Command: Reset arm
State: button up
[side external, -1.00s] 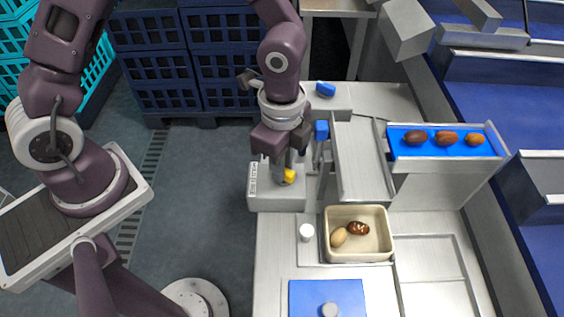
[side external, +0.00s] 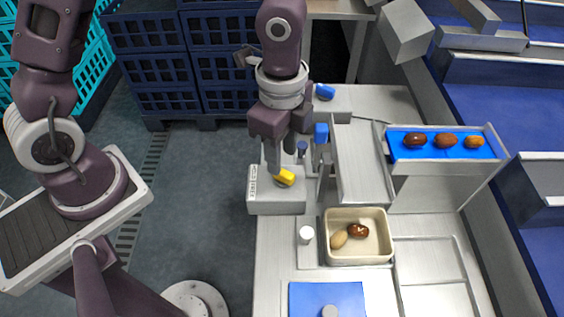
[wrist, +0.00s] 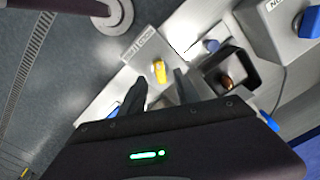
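The yellow part (wrist: 159,71) shows just beyond the fingertips, on the grey box (wrist: 146,52). The gripper appears clear of the yellow part.
A cream bin (side external: 373,258) holds two dates. A blue-lined tray (side external: 404,153) at the right holds three dates. A dark cup (wrist: 242,70) with a brown date sits beside the right finger. A blue pad (side external: 305,300) lies in front.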

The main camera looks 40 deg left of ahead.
jog(key=shift+r, duration=1.3)
jog(key=shift+a+r, duration=0.15)
jog(key=s+a+r+n+t, duration=0.5)
jog(key=s+a+r+n, duration=0.7)
jog(key=s+r+n, duration=0.1)
jog(key=shift+s+a+r+n+t, duration=0.3)
jog(key=shift+r+n, duration=0.15)
jog(key=shift+n, duration=0.65)
